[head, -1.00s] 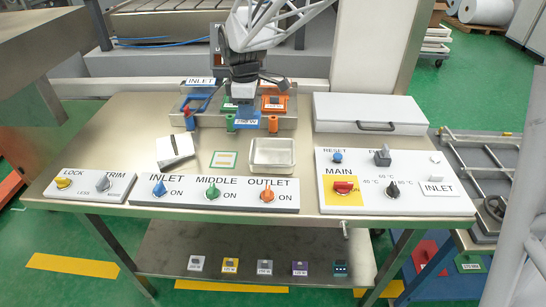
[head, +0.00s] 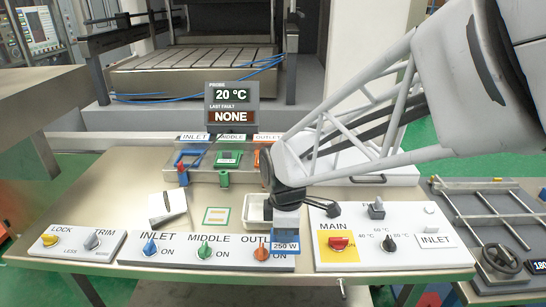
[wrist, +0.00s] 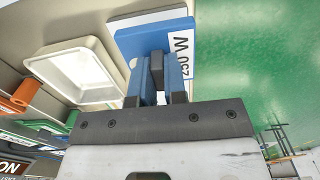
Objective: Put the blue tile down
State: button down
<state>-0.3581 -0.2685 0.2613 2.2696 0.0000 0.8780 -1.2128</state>
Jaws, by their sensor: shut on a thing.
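The blue tile (head: 285,243), with a white label reading 250 W, is held in my gripper (head: 287,213). In the head view it hangs in front of the right end of the INLET, MIDDLE, OUTLET panel (head: 205,249), near the orange OUTLET knob (head: 262,253). In the wrist view the blue tile (wrist: 140,42) sits between the fingers of my gripper (wrist: 157,75), with green floor beyond it. Its height above the table is hard to tell.
A white tray (head: 250,222) is just behind my gripper, partly hidden by it; it also shows in the wrist view (wrist: 35,62). A square-marked mat (head: 216,216) lies left of it. The MAIN panel (head: 400,256) is at right. A probe display (head: 231,105) reads 20 °C.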

aim_at(266, 196)
jog(key=shift+s+d+f, duration=0.15)
jog(key=shift+s, duration=0.1)
jog(key=shift+w, duration=0.15)
jog(key=shift+w+a+f, duration=0.25)
jog(key=shift+w+a, duration=0.65)
jog(key=shift+w, duration=1.55)
jog(key=shift+w+a+f, duration=0.25)
jog(key=shift+w+a, duration=0.65)
jog(key=shift+w, duration=1.6)
jog(key=shift+w+a+f, duration=0.25)
jog(key=shift+w+a, duration=0.65)
jog(key=shift+w, duration=1.55)
jog(key=shift+f, duration=1.75)
jog(key=shift+f, duration=0.15)
jog(key=c, duration=1.2)
grip_release()
jog(key=shift+o, duration=0.2)
